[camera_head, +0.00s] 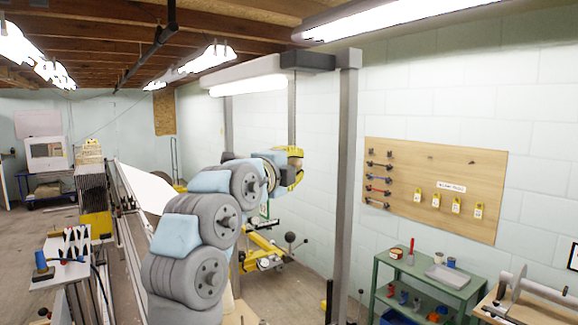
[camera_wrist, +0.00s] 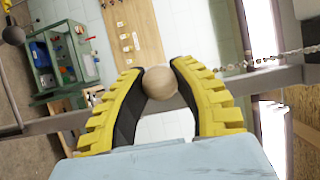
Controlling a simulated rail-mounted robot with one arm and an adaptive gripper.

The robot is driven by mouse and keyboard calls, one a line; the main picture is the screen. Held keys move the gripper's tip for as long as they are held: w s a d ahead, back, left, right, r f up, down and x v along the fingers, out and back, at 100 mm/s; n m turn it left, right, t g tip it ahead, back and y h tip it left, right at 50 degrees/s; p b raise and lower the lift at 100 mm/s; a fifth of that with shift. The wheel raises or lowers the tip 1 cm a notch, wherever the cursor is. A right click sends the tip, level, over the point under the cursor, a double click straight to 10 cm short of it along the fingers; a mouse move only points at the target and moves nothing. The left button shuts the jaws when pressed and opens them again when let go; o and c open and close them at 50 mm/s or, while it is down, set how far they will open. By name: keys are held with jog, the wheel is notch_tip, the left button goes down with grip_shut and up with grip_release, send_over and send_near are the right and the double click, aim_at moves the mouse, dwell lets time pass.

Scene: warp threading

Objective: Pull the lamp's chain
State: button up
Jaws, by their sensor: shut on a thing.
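The lamp (camera_head: 248,84) is a lit tube in a grey housing, hung high on a metal frame, above my gripper. In the wrist view, a bead chain (camera_wrist: 295,53) runs in from the right edge towards a round beige ball (camera_wrist: 160,82), the chain's pull knob. My gripper (camera_wrist: 158,84) has its yellow, black-lined fingers shut on the ball near their tips. In the head view my gripper (camera_head: 296,166) is below the lamp's right end, partly hidden by my wrist. The ball cannot be made out there.
A grey post (camera_head: 345,180) stands just right of my gripper. A wooden tool board (camera_head: 420,210) hangs on the wall, with a green shelf cart (camera_head: 430,283) below it. Yellow machinery (camera_head: 262,250) stands below and behind my arm.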

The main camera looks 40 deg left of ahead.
jog(key=shift+f+b, duration=0.75)
jog(key=shift+f, duration=0.35)
jog(key=o, duration=1.3)
jog(key=shift+s, duration=0.1)
jog(key=shift+b+v, duration=1.4)
jog(key=shift+v, duration=3)
